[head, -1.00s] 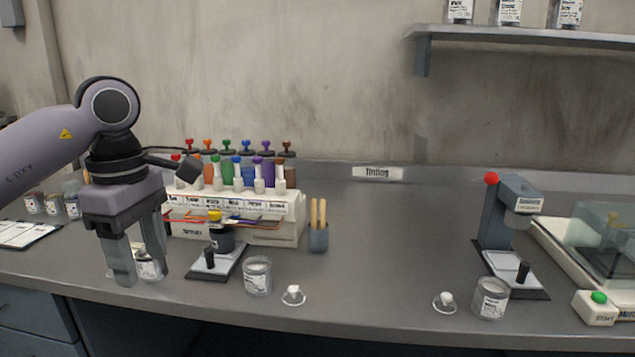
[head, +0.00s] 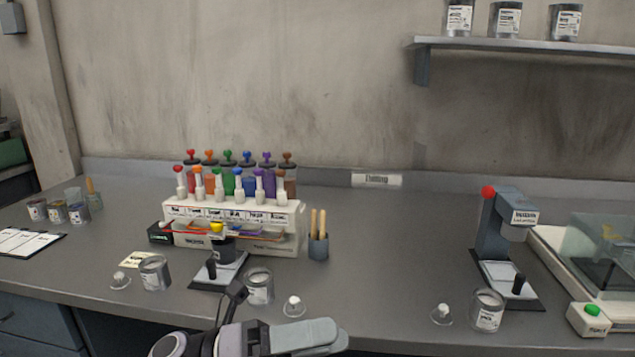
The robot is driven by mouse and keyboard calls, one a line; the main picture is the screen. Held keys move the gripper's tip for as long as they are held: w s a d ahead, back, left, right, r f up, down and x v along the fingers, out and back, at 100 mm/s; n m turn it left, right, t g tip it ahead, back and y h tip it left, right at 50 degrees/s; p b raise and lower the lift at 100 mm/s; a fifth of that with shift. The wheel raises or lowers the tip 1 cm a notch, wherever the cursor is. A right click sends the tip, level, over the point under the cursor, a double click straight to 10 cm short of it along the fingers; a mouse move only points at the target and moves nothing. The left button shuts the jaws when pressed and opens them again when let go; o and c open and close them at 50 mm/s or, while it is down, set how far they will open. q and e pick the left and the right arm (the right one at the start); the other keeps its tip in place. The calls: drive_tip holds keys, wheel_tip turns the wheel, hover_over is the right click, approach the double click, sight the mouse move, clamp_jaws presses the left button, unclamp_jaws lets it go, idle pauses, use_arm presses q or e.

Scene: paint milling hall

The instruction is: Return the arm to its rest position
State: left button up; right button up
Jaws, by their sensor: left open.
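My left arm is low at the bottom centre of the head view. Its gripper (head: 305,337) is in front of the bench edge, its fingers pointing right, open, with nothing seen between them. Part of it overlaps the bench front below a glass jar (head: 258,288) and a small clear lid with a white knob (head: 294,306). My right gripper is not in view.
The grey bench (head: 400,260) holds a tinting rack (head: 235,225) with coloured bottles, a small black-based stand (head: 218,270), another jar (head: 154,272), and a cup of wooden sticks (head: 318,245). A red-knobbed press (head: 497,235) stands at right. The bench middle is clear.

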use_arm(q)
drive_tip(key=w+a+f+n+t+y+p, duration=0.15)
drive_tip(key=a+f+n+t+y, duration=0.4)
drive_tip(key=n+t, duration=0.6)
drive_tip(key=w+a+f+n+t+y, duration=0.2)
drive_tip(key=a+f+n+t+y, duration=0.4)
drive_tip(key=n, duration=1.1)
drive_tip(key=s+a+f+n+g+y+p, duration=0.1)
drive_tip(key=s+a+f+n+g+y, duration=0.2)
drive_tip(key=s+f+n, duration=0.3)
drive_tip(key=s+a+f+n+g+y, duration=0.3)
drive_tip(key=s+a+f+n, duration=0.3)
drive_tip(key=s+f, duration=0.3)
wheel_tip(320, 180, down, 5)
drive_tip(key=shift+r+y+p, duration=0.15)
drive_tip(key=shift+y+p, duration=0.25)
drive_tip(key=shift+y, duration=0.45)
